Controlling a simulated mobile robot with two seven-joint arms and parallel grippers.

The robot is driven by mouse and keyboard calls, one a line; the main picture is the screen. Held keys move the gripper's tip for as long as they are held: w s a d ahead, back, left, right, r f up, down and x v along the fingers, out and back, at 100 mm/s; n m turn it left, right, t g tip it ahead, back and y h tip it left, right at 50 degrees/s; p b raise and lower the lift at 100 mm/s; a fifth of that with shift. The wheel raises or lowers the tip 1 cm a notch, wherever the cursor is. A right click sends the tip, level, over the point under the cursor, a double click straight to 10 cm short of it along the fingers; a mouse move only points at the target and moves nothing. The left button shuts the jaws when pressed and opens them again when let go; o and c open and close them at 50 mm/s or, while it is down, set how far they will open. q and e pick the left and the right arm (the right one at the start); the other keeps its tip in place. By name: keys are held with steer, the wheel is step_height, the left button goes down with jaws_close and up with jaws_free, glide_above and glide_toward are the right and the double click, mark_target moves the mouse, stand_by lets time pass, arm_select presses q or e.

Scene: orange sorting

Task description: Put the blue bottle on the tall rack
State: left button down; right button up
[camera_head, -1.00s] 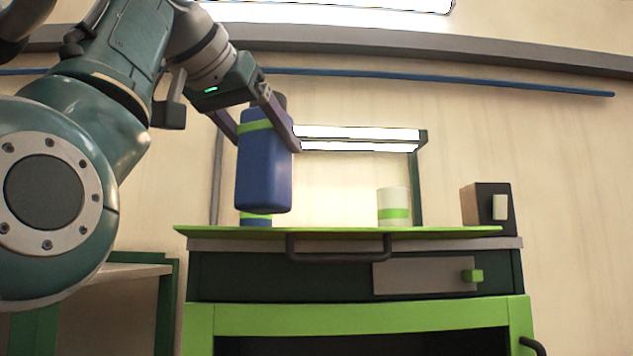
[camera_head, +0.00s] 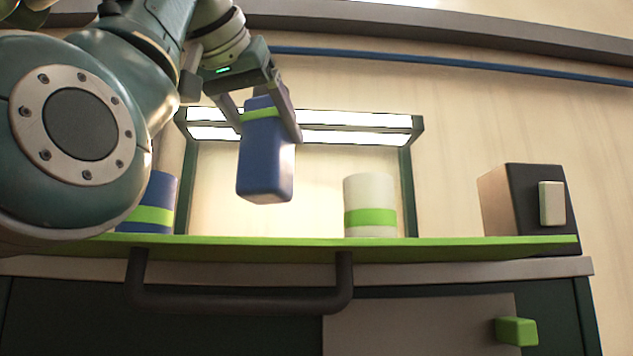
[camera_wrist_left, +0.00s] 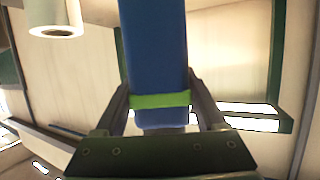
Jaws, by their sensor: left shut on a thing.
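The blue bottle (camera_head: 264,160) with a green band is held upright, tilted slightly, in my left gripper (camera_head: 268,122). The gripper is shut on it near the band, and the bottle's lower end hangs in the air above the green top. In the left wrist view the bottle (camera_wrist_left: 153,45) runs between the two fingers of the left gripper (camera_wrist_left: 160,110). The tall rack is most likely the cabinet with the green top (camera_head: 440,247), though I cannot be sure. My right gripper does not show.
A white cup with a green band (camera_head: 370,200) stands on the top, right of the held bottle. A blue container with a green band (camera_head: 158,205) stands at left, partly behind my arm. A dark box (camera_head: 530,205) stands at the right end. A lit frame (camera_head: 360,130) rises behind.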

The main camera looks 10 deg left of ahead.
mark_target(256, 161)
arm_select(q)
steer(key=shift+s+f, duration=0.1)
steer(key=shift+f, duration=3.1)
steer(key=shift+f+b, duration=0.55)
steer(key=shift+f, duration=0.1)
jaws_free()
